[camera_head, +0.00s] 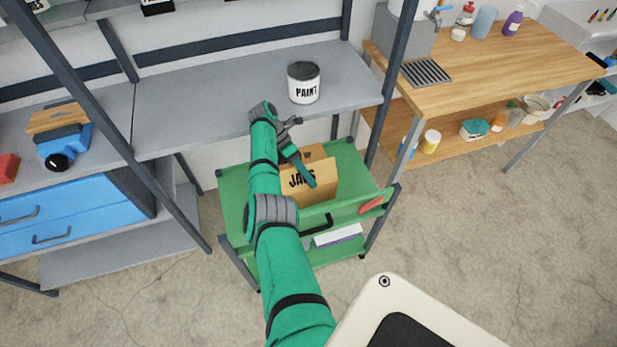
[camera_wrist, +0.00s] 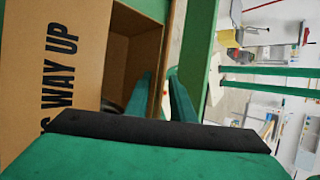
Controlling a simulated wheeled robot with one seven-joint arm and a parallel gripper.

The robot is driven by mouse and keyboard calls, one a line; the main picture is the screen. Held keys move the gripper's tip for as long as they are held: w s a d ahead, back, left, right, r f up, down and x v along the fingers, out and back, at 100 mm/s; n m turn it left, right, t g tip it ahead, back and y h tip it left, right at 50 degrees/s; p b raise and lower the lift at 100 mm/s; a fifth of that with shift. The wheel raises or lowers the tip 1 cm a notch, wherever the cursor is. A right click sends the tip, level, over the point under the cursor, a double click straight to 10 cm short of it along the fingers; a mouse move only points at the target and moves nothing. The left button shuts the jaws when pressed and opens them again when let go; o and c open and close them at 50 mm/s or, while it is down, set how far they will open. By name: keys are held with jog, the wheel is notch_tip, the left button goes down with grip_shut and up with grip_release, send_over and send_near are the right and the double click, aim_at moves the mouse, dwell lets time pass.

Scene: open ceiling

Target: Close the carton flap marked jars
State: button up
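A brown carton (camera_head: 324,189) stands on the green cart. Its panel printed JARS (camera_head: 291,184) faces the camera, partly covered by my gripper; I cannot tell whether it is a flap or the side wall. In the wrist view a carton panel (camera_wrist: 55,60) reading "WAY UP" fills the left, beside the carton's open interior (camera_wrist: 132,55). In the head view my gripper (camera_head: 307,178) reaches over the carton; contact cannot be made out.
The green cart (camera_head: 235,205) has a raised edge and a black handle (camera_head: 317,226). A red item (camera_head: 371,205) lies at its right. A grey shelf (camera_head: 190,110) with a paint can (camera_head: 304,83) is behind. A wooden bench (camera_head: 480,75) stands right; the floor (camera_head: 480,240) there is clear.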

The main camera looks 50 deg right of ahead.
jog(key=shift+r, duration=0.1)
jog(key=shift+w+d+r, duration=0.1)
jog(key=shift+w+r, duration=0.15)
jog(key=shift+r, duration=0.7)
jog(key=shift+s+a+r, duration=0.3)
jog(key=shift+a+r, duration=0.05)
jog(key=shift+r, duration=0.3)
jog(key=shift+s+a+r, duration=0.25)
jog(key=shift+a+r, duration=0.05)
jog(key=shift+r, duration=0.3)
jog(key=s+a+r, duration=0.8)
jog(key=s+a, duration=0.1)
jog(key=shift+r, duration=0.2)
